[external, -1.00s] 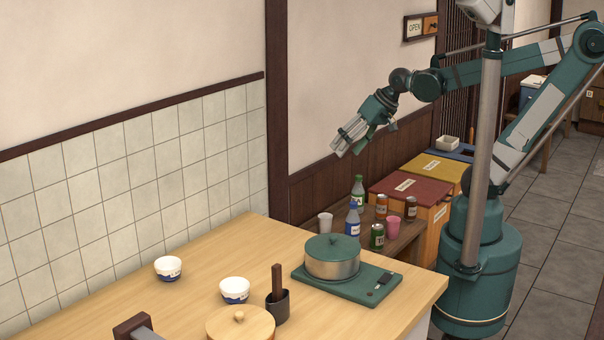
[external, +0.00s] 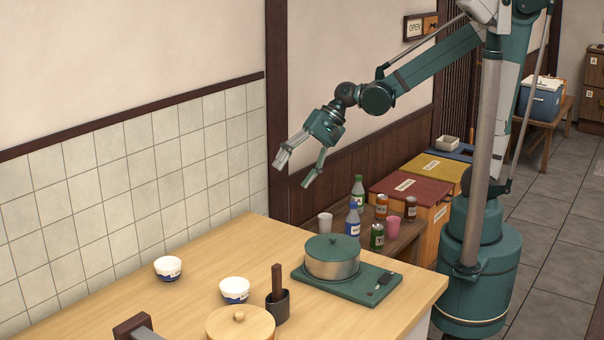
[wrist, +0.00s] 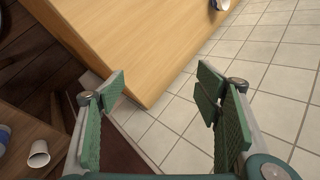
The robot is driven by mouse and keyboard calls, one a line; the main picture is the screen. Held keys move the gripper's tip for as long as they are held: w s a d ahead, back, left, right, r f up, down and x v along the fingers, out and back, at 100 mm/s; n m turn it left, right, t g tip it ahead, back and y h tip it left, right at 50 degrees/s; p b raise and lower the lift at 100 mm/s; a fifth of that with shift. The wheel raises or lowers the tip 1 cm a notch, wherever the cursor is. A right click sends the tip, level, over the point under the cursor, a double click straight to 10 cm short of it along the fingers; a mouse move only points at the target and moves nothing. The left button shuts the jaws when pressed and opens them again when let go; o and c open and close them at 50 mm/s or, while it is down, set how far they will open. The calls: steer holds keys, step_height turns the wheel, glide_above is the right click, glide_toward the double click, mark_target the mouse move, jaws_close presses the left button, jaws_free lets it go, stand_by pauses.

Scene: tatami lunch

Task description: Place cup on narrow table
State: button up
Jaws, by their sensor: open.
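A white cup (external: 325,222) stands upright at the left end of a low brown table (external: 407,241), beside bottles and cans. A pink cup (external: 393,227) stands farther right on it. In the wrist view the white cup (wrist: 39,154) shows at lower left, outside my fingers. My gripper (external: 293,175) is open and empty, above and left of the low table. Its fingers (wrist: 160,90) are wide apart in the wrist view, with the counter corner and tiled wall beyond them. I cannot tell which table is the narrow table.
The wooden counter (external: 190,290) holds two bowls (external: 168,268) (external: 235,290), a lidded pot (external: 332,258) on a green cooker and a dark utensil holder (external: 277,306). Red (external: 410,186) and yellow boxes stand behind the low table. A small table (external: 541,121) with a blue box stands far right.

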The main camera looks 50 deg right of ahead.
steer(key=s+a+f+m+g+y, duration=0.1)
steer(key=a+f+m+g+y, duration=0.1)
steer(key=a, duration=0.7)
steer(key=s+a+f+m+g+y, duration=0.1)
steer(key=a+f+g, duration=0.1)
steer(key=a, duration=0.8)
steer(key=m+g+y, duration=0.2)
steer(key=m+g, duration=0.1)
steer(key=g, duration=0.1)
glide_toward(239, 281)
steer(key=shift+s+a+r, duration=0.2)
steer(key=shift+a+r, duration=0.25)
steer(key=shift+a, duration=0.15)
steer(key=shift+s+a+f, duration=0.15)
steer(key=shift+s+a, duration=0.1)
steer(key=shift+a, duration=0.05)
steer(key=shift+b+x, duration=0.3)
steer(key=shift+x, duration=0.95)
steer(key=shift+a, duration=0.15)
steer(key=shift+b+x, duration=0.8)
steer(key=shift+x, duration=1.7)
